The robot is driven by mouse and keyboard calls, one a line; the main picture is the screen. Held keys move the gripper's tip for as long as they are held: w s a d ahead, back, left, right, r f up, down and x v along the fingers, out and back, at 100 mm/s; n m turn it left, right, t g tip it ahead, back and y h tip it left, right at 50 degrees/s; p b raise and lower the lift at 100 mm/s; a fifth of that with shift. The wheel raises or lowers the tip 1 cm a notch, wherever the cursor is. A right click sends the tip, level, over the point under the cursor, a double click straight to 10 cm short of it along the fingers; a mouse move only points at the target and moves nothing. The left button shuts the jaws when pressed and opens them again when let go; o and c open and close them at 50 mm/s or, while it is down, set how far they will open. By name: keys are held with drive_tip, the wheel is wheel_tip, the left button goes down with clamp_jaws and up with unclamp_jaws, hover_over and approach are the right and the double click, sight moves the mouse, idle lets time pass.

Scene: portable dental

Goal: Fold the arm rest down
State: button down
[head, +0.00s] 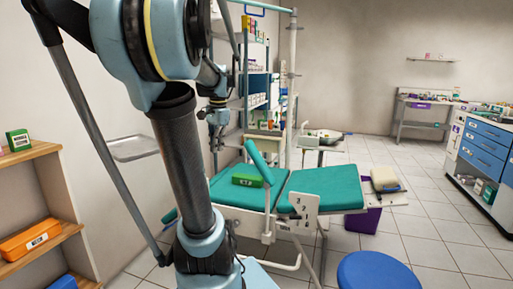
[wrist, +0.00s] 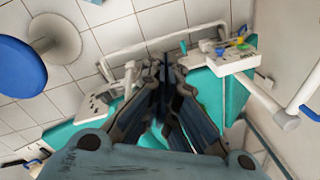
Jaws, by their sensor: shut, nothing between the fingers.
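The dental chair (head: 325,188) has teal cushions and a white frame. A slim teal arm rest (head: 259,162) stands up at a tilt from the chair's near side, on a white post (head: 268,212). My gripper (head: 217,145) hangs down above the left part of the chair, behind and to the left of the arm rest, apart from it. In the wrist view my gripper (wrist: 165,68) is shut and empty, with its dark fingers over the chair (wrist: 62,134). The fingers hide part of the chair there. I cannot clearly pick out the arm rest in that view.
A green box (head: 248,180) lies on the chair. A blue stool (head: 378,272) stands at the front right. Wooden shelves (head: 35,205) are at the left, and a wall tray (head: 133,147) hangs nearby. A blue-drawer cabinet (head: 484,150) stands at the right. The floor between stool and cabinet is clear.

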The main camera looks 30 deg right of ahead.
drive_tip(key=w+d+r+m, duration=0.2)
drive_tip(key=d+m, duration=0.2)
drive_tip(key=d, duration=0.3)
drive_tip(key=w+d+r+m, duration=0.2)
drive_tip(key=d+r+m, duration=0.1)
drive_tip(key=d, duration=0.4)
drive_tip(key=m, duration=0.5)
hover_over(257, 152)
drive_tip(key=s+d, duration=0.3)
wheel_tip(257, 152, down, 9)
drive_tip(key=shift+w+a+f+y, duration=0.2)
drive_tip(key=shift+w+a, duration=0.25)
drive_tip(key=shift+w, duration=0.05)
drive_tip(key=shift+w+a+f+y, duration=0.2)
drive_tip(key=shift+w+a, duration=0.2)
drive_tip(key=shift+w, duration=0.05)
drive_tip(key=shift+w+a+f, duration=0.4)
drive_tip(key=shift+w+f, duration=0.05)
drive_tip(key=shift+a, duration=0.1)
